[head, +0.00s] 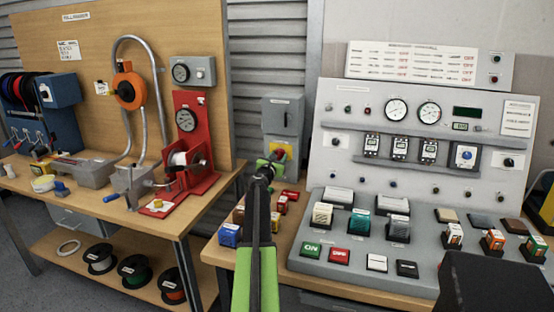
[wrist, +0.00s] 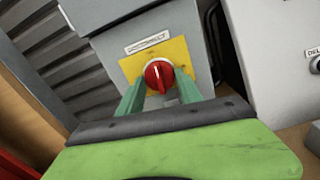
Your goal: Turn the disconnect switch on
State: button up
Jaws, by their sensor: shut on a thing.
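The disconnect switch is a grey box (head: 283,118) on the wall side between the two benches in the head view. In the wrist view its red rotary knob (wrist: 158,75) sits on a yellow plate (wrist: 182,52) below a small label. My gripper (head: 270,162) reaches the lower front of the box in the head view and covers part of the knob there. In the wrist view the green fingers of my gripper (wrist: 160,88) stand on either side of the knob and are shut on it. The knob's white mark points roughly up in that tilted view.
A grey control console (head: 330,135) with gauges and buttons stands close at the right. A wooden bench (head: 180,225) with a red press (head: 190,130) stands at the left. Several small coloured blocks lie below my arm, including a blue one (head: 229,235).

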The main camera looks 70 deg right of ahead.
jog(key=m, duration=0.8)
jog(key=shift+w+d+r, duration=0.1)
jog(key=shift+w, duration=0.05)
jog(key=m, duration=0.4)
jog(key=shift+w+r+m, duration=0.1)
jog(key=shift+m, duration=2)
jog(key=o, duration=1.3)
jog(key=shift+o, duration=0.2)
